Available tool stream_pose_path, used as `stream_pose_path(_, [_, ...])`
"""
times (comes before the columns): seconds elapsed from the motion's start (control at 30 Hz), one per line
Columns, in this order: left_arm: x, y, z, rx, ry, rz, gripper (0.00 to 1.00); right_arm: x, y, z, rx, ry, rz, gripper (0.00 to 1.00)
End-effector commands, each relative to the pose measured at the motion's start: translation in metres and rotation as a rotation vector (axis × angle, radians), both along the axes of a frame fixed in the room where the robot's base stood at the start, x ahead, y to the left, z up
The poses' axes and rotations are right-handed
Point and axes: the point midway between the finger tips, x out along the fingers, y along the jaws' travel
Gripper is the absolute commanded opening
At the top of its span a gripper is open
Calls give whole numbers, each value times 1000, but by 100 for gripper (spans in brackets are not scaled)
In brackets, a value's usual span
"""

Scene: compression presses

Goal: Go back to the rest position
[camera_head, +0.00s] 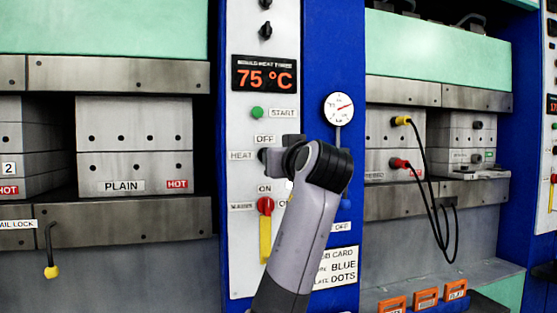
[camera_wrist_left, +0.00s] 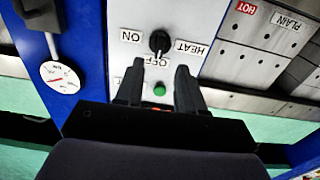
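My left arm rises from the bottom middle of the head view. Its dark left gripper (camera_head: 285,148) is at the press panel, beside the HEAT knob (camera_head: 262,155), which it partly hides. In the left wrist view, turned upside down, the two fingers of the left gripper (camera_wrist_left: 157,75) stand apart with nothing between them. The black HEAT knob (camera_wrist_left: 159,42) lies just beyond the fingertips, its lever toward the OFF label. Contact between them cannot be told. My right gripper is not in view.
The green START button (camera_head: 257,112) and the 75 °C display (camera_head: 265,73) are above the gripper. A dial gauge (camera_head: 339,108) is to the right. Hot PLAIN press blocks (camera_head: 134,140) are at left; black cables (camera_head: 436,215) hang at right.

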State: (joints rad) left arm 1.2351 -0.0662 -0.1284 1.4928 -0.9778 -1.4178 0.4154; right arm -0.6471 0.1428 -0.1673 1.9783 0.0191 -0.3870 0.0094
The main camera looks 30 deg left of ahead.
Motion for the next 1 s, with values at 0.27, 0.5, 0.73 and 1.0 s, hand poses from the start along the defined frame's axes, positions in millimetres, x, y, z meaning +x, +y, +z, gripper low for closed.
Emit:
stream_pose_path(0.27, [0,0,0,1,1,0,38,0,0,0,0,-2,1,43])
stream_pose_path(0.5, [16,-3,-34,27,60,-48,38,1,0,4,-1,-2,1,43])
stream_pose_path(0.73, [47,-18,-147,94,221,-225,38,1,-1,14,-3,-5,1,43])
stream_pose_path(1.0, [38,-43,-288,127,384,-453,38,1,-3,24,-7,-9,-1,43])
